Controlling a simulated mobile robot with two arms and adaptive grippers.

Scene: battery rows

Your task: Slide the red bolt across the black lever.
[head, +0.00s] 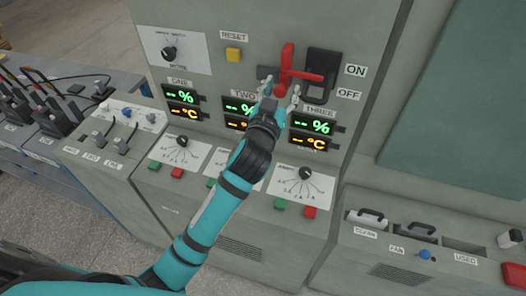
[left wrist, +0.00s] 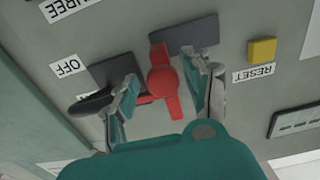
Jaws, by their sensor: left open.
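The red bolt (head: 287,62) is on the grey panel, with an upright red part and a red arm pointing right to the black lever. The black lever (head: 322,64) is on a dark plate beside the ON and OFF labels. My left gripper (head: 281,93) is open just in front of and below the bolt. In the left wrist view, my left gripper (left wrist: 163,88) has one finger on each side of the red bolt (left wrist: 161,80). One finger partly hides the black lever (left wrist: 110,82) and the bolt arm's end. Contact cannot be told. My right gripper is not in view.
A yellow RESET button (head: 232,55) is left of the bolt. Lit displays (head: 310,125) and a ledge with knobs (head: 306,173) lie below.

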